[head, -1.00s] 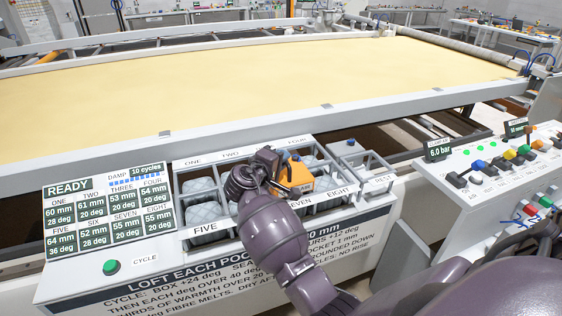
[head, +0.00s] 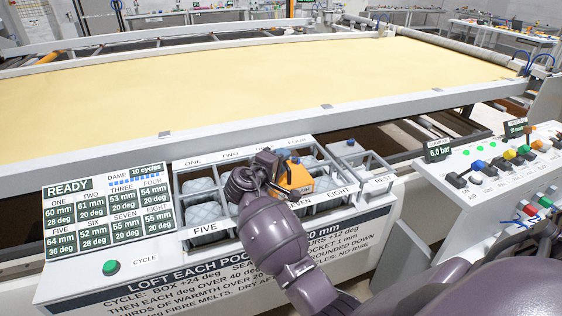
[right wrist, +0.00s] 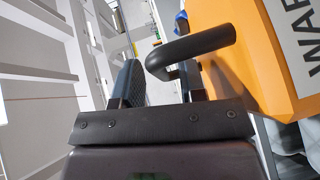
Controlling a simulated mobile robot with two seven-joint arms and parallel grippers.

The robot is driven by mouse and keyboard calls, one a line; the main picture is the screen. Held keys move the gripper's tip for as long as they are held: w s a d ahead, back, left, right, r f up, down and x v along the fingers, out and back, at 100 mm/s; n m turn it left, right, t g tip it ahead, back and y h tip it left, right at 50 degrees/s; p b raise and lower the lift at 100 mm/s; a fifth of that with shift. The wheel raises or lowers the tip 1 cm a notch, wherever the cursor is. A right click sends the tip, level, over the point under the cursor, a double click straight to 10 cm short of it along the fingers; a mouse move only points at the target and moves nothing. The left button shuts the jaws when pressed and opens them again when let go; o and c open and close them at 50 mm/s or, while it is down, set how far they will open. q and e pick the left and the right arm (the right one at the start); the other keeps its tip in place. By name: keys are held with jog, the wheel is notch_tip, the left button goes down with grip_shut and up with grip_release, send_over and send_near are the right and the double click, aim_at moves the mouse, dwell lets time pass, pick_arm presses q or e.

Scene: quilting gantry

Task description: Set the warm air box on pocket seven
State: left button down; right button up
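The warm air box (head: 296,179) is orange with a white label and a dark handle. In the head view it is at the pocket rack (head: 208,233), just behind the front label SEVEN. I cannot tell whether it rests on the rack or hangs just above it. My right gripper (head: 268,167) is at the box's left side. In the right wrist view the fingers of this gripper (right wrist: 160,85) stand either side of the black handle (right wrist: 200,43), shut on it. The box covers what lies under it. My left gripper is out of view.
Quilted grey pads (head: 205,214) fill pockets at the rack's left. A REST bay (head: 378,181) is at its right end. A READY display (head: 110,211) and green CYCLE button (head: 111,267) are left. A switch console (head: 490,165) is right; the yellow quilting bed (head: 250,85) lies behind.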

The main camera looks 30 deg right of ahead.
jog(key=v, duration=1.2)
jog(key=shift+b, duration=0.3)
jog(key=shift+s+f, duration=0.1)
jog(key=s+d+f+m+g+y, duration=0.1)
jog(key=s+d+f+y, duration=0.2)
jog(key=s+f, duration=0.35)
jog(key=s+d+f+m+y, duration=0.1)
jog(key=s+d+f+y, duration=0.2)
jog(key=s+f, duration=0.4)
jog(key=s+a+m+g+y, duration=0.1)
jog(key=s+a+y, duration=0.25)
jog(key=s, duration=0.65)
jog(key=s+a+g+y, duration=0.15)
jog(key=s+y, duration=0.25)
jog(key=s, duration=0.5)
jog(key=w+f+t+y, duration=0.1)
jog(key=w+f+t, duration=0.6)
jog(key=f+t, duration=0.2)
notch_tip(320, 180, down, 2)
jog(key=shift+w+a+f+n, duration=0.1)
jog(key=shift+w+a+n, duration=0.1)
jog(key=shift+a+n, duration=0.1)
